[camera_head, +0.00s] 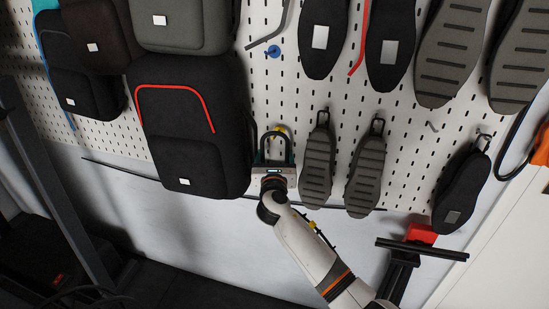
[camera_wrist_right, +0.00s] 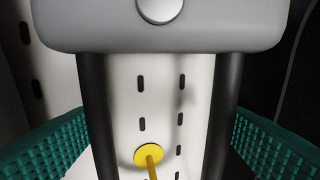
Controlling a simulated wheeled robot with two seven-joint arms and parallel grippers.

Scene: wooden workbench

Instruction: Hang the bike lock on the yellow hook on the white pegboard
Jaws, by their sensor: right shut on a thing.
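The bike lock (camera_head: 290,150) is a U-shaped lock with a black shackle and a grey body, which fills the top of the right wrist view (camera_wrist_right: 160,30). My right gripper (camera_head: 275,160) is shut on it, with a teal pad against the outside of each shackle leg. The lock is held close in front of the white pegboard (camera_head: 335,120). The yellow hook (camera_head: 280,130) shows at the shackle's arch. In the right wrist view, its round base and peg (camera_wrist_right: 148,154) appear between the two legs. I cannot tell whether the peg passes through the shackle. My left gripper is not in view.
A black backpack with red trim (camera_head: 185,130) hangs just left of the lock. Grey-soled shoes (camera_head: 318,165) hang close on the right. A blue peg (camera_head: 274,52) and a grey hooked rod are above. The wall below the board is bare.

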